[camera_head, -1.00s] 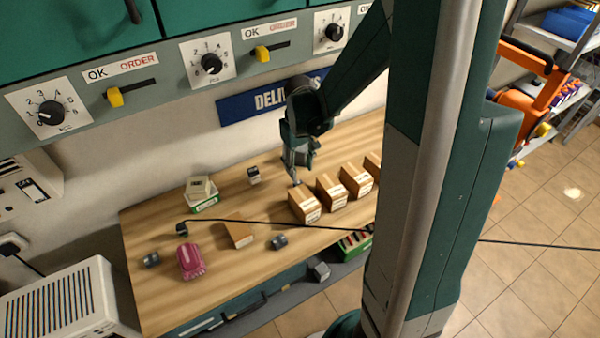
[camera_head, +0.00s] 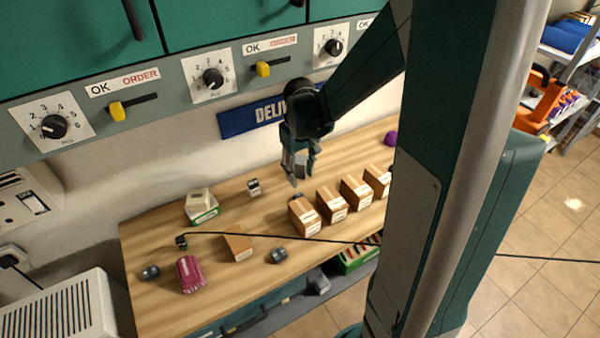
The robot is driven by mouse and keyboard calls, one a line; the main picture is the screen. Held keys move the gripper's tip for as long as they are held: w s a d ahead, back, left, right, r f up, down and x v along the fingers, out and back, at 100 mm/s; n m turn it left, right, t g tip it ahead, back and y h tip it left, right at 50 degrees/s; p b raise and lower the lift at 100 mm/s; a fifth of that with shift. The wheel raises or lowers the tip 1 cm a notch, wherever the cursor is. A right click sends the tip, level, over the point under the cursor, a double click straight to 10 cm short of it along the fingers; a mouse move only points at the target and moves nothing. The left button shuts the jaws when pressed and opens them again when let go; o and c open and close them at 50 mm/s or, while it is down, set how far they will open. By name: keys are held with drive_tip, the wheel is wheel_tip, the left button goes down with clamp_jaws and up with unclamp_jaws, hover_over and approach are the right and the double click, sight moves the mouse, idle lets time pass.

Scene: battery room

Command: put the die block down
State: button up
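My gripper (camera_head: 298,178) points down over the back of the wooden table (camera_head: 160,222), just behind the row of brown boxes. Its fingers are small here. I cannot tell whether the light grey patch between them is a finger pad or a held piece. A small dark object (camera_head: 296,197) shows just below the fingertips, behind the leftmost brown box (camera_head: 304,217); it is partly hidden. I cannot tell for sure whether this is the die block. A small black and white block (camera_head: 254,187) stands on the table to the left of my gripper.
Several brown boxes stand in a row to the right. A black cable crosses the table. A pink object (camera_head: 190,275), a tan wedge (camera_head: 238,246), dark cylinders (camera_head: 278,255) and a cream-and-green stack (camera_head: 201,207) stand at left. A purple object (camera_head: 391,138) is at back right.

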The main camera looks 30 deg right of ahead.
drive_tip(key=shift+m, duration=0.3)
drive_tip(key=shift+c, duration=0.3)
drive_tip(key=m, duration=1.1)
drive_tip(key=m+b, duration=0.1)
drive_tip(key=m, duration=0.5)
drive_tip(key=shift+s+d+f, duration=0.15)
drive_tip(key=shift+d+f, duration=0.1)
drive_tip(key=shift+f, duration=0.1)
drive_tip(key=shift+f+b, duration=0.35)
drive_tip(key=shift+f, duration=2.95)
drive_tip(key=shift+f, duration=0.15)
drive_tip(key=shift+w+f+b, duration=0.2)
drive_tip(key=shift+f+b, duration=0.1)
drive_tip(key=shift+f, duration=2.15)
